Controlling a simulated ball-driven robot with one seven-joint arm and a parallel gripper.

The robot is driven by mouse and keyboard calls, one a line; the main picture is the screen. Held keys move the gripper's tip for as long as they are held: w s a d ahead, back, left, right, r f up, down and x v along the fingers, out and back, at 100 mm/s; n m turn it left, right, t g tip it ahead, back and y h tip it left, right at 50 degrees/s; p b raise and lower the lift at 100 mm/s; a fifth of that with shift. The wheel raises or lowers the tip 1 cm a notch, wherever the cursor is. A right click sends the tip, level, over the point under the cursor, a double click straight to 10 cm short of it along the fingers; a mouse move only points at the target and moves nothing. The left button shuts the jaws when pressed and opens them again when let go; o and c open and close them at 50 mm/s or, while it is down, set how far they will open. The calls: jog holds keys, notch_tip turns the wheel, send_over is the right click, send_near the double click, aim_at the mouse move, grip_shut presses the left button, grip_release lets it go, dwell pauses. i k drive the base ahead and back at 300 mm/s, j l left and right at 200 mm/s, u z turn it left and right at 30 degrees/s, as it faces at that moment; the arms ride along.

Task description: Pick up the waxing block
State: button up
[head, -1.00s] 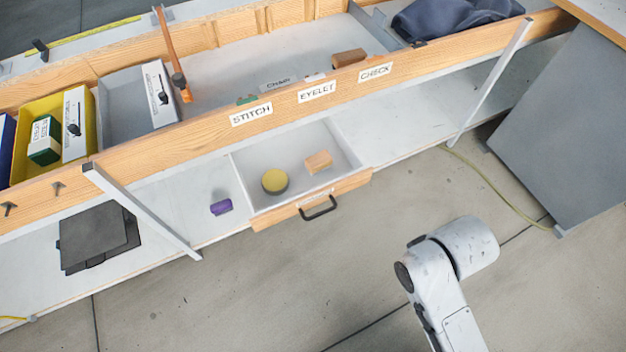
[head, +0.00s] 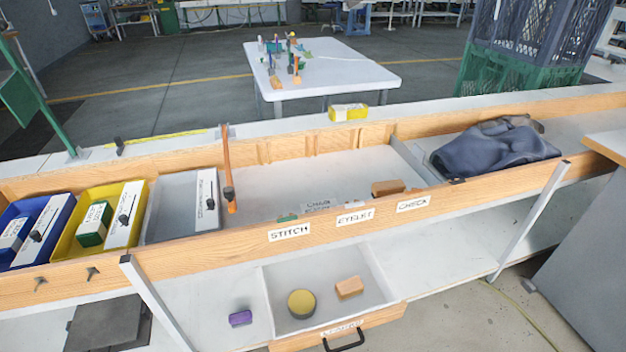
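I cannot tell for certain which thing is the waxing block. A small tan block (head: 349,288) lies in the open drawer (head: 372,270) below the bench, to the right of a round tin (head: 301,303) with a yellow top. A larger brown block (head: 387,187) lies on the bench top behind the CHECK label. A small purple block (head: 240,318) lies on the lower shelf, left of the drawer. My gripper is not in view.
The bench's wooden front rail (head: 240,240) carries STITCH, EYELET and CHECK labels. Blue (head: 22,212) and yellow (head: 66,236) bins stand at left. An orange-handled tool (head: 228,170) stands upright. Dark cloth (head: 495,150) lies at right. Slanted metal struts cross the shelf front.

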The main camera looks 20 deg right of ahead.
aim_at(353, 288)
jog(key=i+l, duration=0.2)
jog(key=i, duration=0.2)
jog(key=i+l, duration=0.15)
jog(key=i, duration=0.3)
